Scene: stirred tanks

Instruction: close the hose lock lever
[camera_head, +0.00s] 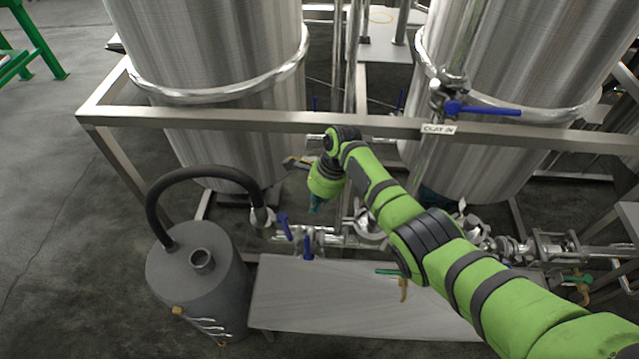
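The black hose (195,175) arches from the grey canister to a silver hose coupling (262,218) at the pipework. I cannot make out the hose lock lever clearly at this size. Two blue handles, a left one (284,226) and a right one (307,246), stand on the pipe just right of the coupling. My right arm reaches in from the lower right and bends down at its end. My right gripper (316,205) is small and mostly hidden by the wrist; it is above and right of the coupling, apart from it in the picture. My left gripper is not in view.
A grey canister (195,280) stands at lower left, beside a low metal plate (330,310). A steel frame rail (250,119) crosses in front of two large tanks, left (215,60) and right (530,60). A long blue handle (485,110) juts from the upper pipe.

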